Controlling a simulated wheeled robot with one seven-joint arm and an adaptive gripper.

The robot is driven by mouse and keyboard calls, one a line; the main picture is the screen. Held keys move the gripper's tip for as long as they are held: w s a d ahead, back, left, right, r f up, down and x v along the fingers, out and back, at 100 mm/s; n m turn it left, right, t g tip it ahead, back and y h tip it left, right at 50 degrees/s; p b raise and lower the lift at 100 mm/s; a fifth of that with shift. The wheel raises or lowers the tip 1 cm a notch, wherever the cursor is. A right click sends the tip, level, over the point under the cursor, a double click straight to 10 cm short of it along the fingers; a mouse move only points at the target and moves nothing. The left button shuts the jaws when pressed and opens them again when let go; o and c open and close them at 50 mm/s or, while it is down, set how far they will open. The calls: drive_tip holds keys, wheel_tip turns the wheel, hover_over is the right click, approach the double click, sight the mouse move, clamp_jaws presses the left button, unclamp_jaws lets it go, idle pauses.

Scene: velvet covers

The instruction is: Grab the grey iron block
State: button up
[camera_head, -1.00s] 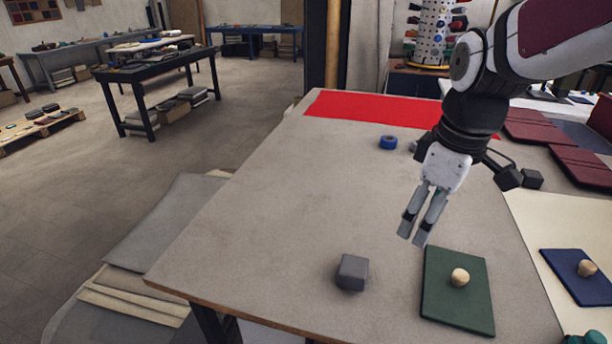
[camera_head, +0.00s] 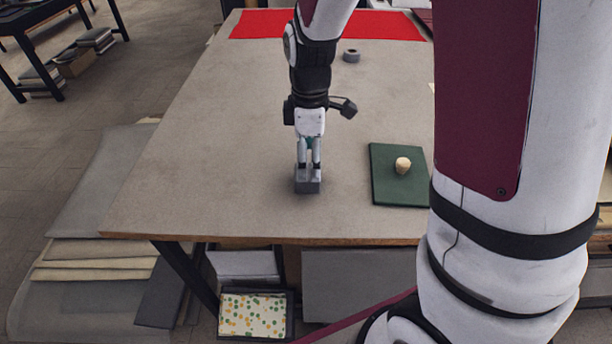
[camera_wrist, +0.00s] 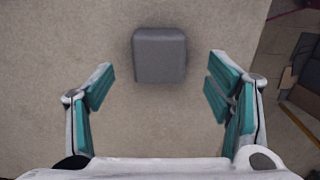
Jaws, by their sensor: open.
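The grey iron block (camera_head: 307,185) stands on the table near its front edge, left of the green board. It shows whole in the wrist view (camera_wrist: 159,54), a little beyond the fingertips and between their lines. My gripper (camera_head: 309,170) points down at the block, and in the head view its fingertips overlap the block's upper part. In the wrist view my gripper (camera_wrist: 160,85) is open, with a finger to the left and a finger to the right and nothing between the pads. I cannot tell the exact height gap between the fingertips and the block.
A green board (camera_head: 387,188) with a pale wooden knob (camera_head: 403,165) lies to the right of the block. A grey-blue roll (camera_head: 351,56) and a red cloth (camera_head: 390,24) lie farther back. The table (camera_head: 200,190) is bare left of the block.

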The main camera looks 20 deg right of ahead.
sight(308, 171)
drive_tip(key=shift+w+a+f, duration=0.1)
drive_tip(key=shift+f, duration=2.6)
clamp_jaws()
